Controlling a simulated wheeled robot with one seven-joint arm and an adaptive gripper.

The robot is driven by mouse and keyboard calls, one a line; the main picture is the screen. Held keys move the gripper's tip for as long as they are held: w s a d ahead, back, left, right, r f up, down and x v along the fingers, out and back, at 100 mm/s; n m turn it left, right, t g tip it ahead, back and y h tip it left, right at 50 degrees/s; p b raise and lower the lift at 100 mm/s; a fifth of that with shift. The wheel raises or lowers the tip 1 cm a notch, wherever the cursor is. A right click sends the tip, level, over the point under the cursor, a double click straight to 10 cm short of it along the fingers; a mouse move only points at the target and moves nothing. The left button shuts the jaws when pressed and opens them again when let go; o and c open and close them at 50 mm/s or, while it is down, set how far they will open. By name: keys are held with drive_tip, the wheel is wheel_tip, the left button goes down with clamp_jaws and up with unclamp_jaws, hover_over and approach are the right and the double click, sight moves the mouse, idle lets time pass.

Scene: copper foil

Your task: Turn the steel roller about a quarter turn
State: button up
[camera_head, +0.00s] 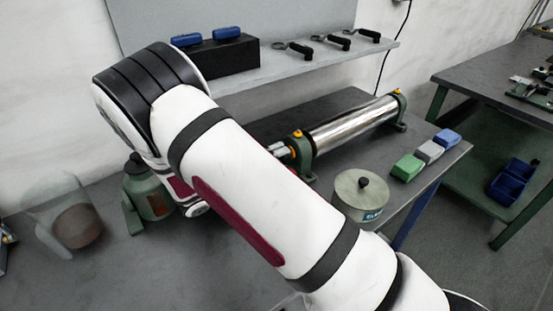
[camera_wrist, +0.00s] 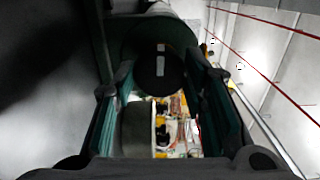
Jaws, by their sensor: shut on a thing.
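The steel roller (camera_head: 352,125) is a shiny cylinder held at both ends in green bearing stands with orange caps, lying slantwise on the dark bench. Its thinner near-left shaft (camera_head: 279,150) runs behind my arm. In the wrist view my gripper (camera_wrist: 160,92) has its two teal-padded fingers on either side of a dark round end piece (camera_wrist: 146,72) with pale marks on its face. The gripper is shut on this piece. It appears to be the roller's end, but my arm hides the join and the gripper in the head view.
A round lidded tin (camera_head: 361,196) stands in front of the roller. Green, grey and blue blocks (camera_head: 422,155) lie at the bench's right end. A green bottle (camera_head: 148,190) and a clear container (camera_head: 72,222) stand left of my arm. A shelf (camera_head: 300,62) with hand tools hangs behind.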

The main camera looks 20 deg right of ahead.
idle(0.5)
drive_tip(key=o, duration=1.2)
drive_tip(key=shift+c, duration=0.2)
drive_tip(key=shift+v, duration=3.8)
